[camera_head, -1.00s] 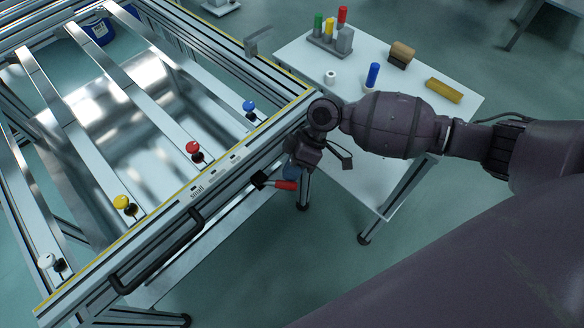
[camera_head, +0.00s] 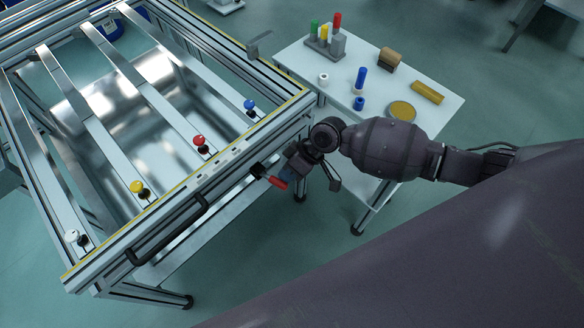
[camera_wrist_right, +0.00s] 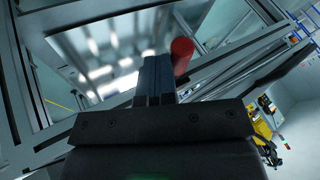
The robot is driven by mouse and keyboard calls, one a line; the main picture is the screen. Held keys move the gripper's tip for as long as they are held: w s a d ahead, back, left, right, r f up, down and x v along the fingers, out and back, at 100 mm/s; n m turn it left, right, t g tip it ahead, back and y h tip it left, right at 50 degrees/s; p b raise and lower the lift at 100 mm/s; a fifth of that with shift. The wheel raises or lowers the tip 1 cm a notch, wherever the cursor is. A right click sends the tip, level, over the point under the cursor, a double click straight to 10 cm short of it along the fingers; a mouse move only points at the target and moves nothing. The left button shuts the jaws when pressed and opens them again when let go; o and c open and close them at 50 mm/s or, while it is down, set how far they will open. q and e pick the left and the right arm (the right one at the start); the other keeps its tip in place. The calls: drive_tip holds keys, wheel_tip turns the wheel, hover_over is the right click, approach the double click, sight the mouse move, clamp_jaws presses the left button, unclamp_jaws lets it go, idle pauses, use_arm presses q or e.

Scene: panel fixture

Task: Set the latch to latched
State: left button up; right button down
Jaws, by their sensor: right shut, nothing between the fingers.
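The latch has a red handle (camera_head: 278,183) on a black pivot (camera_head: 258,170), on the front side of the metal frame. In the head view the handle slants down and to the right from the pivot. My right gripper (camera_head: 287,172) is right beside the handle, its fingers mostly hidden. In the right wrist view its shut, empty fingers (camera_wrist_right: 155,80) stand just left of the red handle (camera_wrist_right: 182,56), very close to it. I cannot tell whether they touch. My left gripper is out of view.
The panel frame carries white (camera_head: 76,238), yellow (camera_head: 137,188), red (camera_head: 200,142) and blue (camera_head: 249,105) knobs. A black bar handle (camera_head: 168,230) sits left of the latch. A white side table (camera_head: 440,112) with coloured pegs and blocks stands behind my right arm.

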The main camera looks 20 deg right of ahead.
sight(280, 186)
drive_tip(key=a+m+t+p, duration=0.1)
drive_tip(key=m+p, duration=0.1)
drive_tip(key=s+a+r+m+t+h+p, duration=0.1)
drive_tip(key=p, duration=0.1)
drive_tip(key=s+a+m+t+p, duration=0.1)
drive_tip(key=m+p, duration=0.1)
drive_tip(key=shift+r+m+t, duration=0.15)
drive_tip(key=shift+m+t, duration=0.15)
use_arm(q)
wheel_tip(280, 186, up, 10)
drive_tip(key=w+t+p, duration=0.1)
drive_tip(key=p, duration=0.2)
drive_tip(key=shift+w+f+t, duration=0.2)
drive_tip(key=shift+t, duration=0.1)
use_arm(e)
drive_tip(key=shift+s+a+f+m+t+h, duration=0.2)
drive_tip(key=shift+s+a+f+m+h, duration=0.15)
drive_tip(key=shift+a+m, duration=0.2)
drive_tip(key=shift+s+a+f+m+t+h, duration=0.2)
drive_tip(key=shift+a+m+h, duration=0.2)
drive_tip(key=shift+m, duration=0.15)
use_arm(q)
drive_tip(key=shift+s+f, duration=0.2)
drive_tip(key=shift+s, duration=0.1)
use_arm(e)
drive_tip(key=shift+a, duration=0.1)
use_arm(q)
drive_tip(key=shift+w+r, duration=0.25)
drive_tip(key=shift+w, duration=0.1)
